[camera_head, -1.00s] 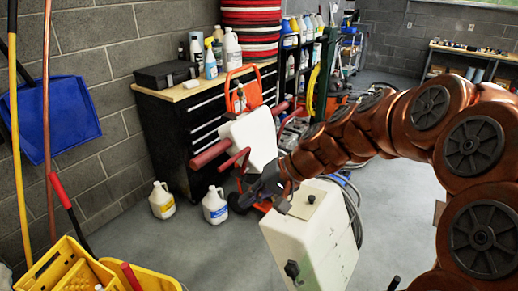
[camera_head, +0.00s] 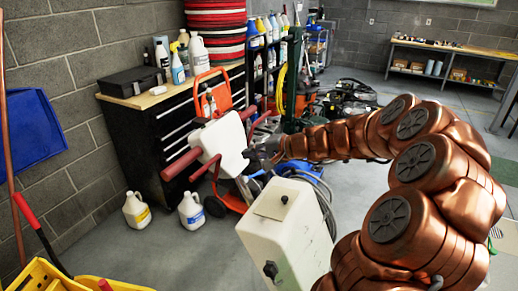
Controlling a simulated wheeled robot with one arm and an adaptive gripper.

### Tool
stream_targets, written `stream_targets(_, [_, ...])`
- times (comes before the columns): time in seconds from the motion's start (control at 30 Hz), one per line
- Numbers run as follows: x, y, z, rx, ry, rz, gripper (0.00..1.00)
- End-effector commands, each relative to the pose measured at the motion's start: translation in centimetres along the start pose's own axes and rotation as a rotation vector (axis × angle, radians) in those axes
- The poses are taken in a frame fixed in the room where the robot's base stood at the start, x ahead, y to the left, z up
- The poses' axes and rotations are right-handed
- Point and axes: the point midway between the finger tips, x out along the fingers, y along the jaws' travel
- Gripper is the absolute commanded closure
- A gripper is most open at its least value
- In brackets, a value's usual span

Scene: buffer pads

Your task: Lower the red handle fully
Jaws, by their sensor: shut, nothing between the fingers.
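A white machine head (camera_head: 220,145) stands tilted in the middle, with thick dark red grips (camera_head: 181,164) sticking out on both sides. A thinner red bent lever (camera_head: 207,167) sits under its near side. I cannot tell whether the lever is at the end of its travel. My dark gripper (camera_head: 256,157) is shut and empty just right of the head's lower edge, apart from the lever. Whether it touches the head is unclear. Another red-gripped handle (camera_head: 25,212) on a black rod rises from the yellow bucket (camera_head: 40,277) at lower left.
A cream box (camera_head: 290,236) with black knobs stands just below my arm. Two white jugs (camera_head: 191,210) are on the floor beside a black tool cabinet (camera_head: 150,150). An orange frame (camera_head: 226,90) rises behind the head. Floor is clear at front left and far right.

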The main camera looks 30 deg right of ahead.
Motion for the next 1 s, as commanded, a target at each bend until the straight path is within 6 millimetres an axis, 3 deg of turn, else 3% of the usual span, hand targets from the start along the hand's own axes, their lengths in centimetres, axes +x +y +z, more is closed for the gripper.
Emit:
stream_targets(0.3, [4.8,-0.2,0.1,0.001,-0.003,0.001,1.00])
stream_targets(0.5, [7.0,-0.2,0.0,-0.002,0.001,0.001,1.00])
stream_targets(1.0, [8.1,0.0,-0.1,-0.001,0.002,0.000,1.00])
